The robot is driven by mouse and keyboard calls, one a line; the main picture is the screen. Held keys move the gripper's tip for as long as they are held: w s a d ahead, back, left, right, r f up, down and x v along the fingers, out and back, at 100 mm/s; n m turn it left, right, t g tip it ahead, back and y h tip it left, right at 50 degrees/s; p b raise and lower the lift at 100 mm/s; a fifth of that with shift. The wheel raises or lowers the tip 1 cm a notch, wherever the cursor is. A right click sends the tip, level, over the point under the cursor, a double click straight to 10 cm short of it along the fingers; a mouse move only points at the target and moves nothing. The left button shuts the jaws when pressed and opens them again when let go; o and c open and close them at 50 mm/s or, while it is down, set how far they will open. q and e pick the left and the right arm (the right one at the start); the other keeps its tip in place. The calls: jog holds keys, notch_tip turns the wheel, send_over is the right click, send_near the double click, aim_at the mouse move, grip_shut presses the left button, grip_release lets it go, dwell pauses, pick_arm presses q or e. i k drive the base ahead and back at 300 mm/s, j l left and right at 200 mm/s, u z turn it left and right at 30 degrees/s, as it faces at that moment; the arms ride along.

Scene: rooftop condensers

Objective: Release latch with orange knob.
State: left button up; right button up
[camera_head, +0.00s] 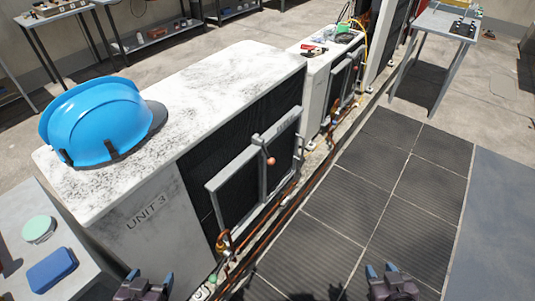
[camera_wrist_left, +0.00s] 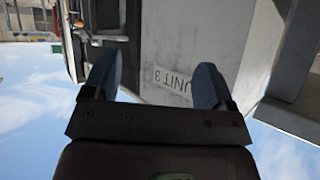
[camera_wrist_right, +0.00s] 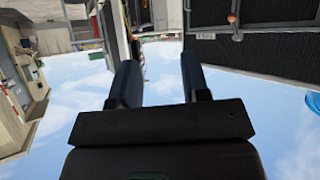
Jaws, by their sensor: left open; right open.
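The orange knob (camera_head: 271,161) sits on a grey upright bar across the framed panel (camera_head: 236,187) on the side of the Unit 3 condenser (camera_head: 150,224). The knob also shows in the right wrist view (camera_wrist_right: 232,18), near the top right. My left gripper (camera_head: 149,278) is open and empty at the bottom of the head view, in front of the unit's labelled end. My right gripper (camera_head: 381,270) is open and empty over the dark floor tiles, to the right of the panel and apart from it. The latch's details are too small to tell.
A blue hard hat (camera_head: 100,120) rests on top of the unit. Copper pipes (camera_head: 262,226) run along its base. A table (camera_head: 40,262) with a blue box and green disc stands at the left. The tiled walkway (camera_head: 350,208) is clear.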

aim_at(271, 162)
jog(key=k, duration=0.65)
jog(key=u, duration=2.4)
jog(key=k+l, duration=0.1)
jog(key=l, duration=0.4)
jog(key=k+l, duration=0.1)
jog(key=l, duration=0.4)
jog(key=k+l, duration=0.1)
jog(key=l, duration=0.4)
jog(key=k+l, duration=0.1)
jog(key=l, duration=0.4)
jog(key=k+l, duration=0.1)
jog(key=l, duration=0.4)
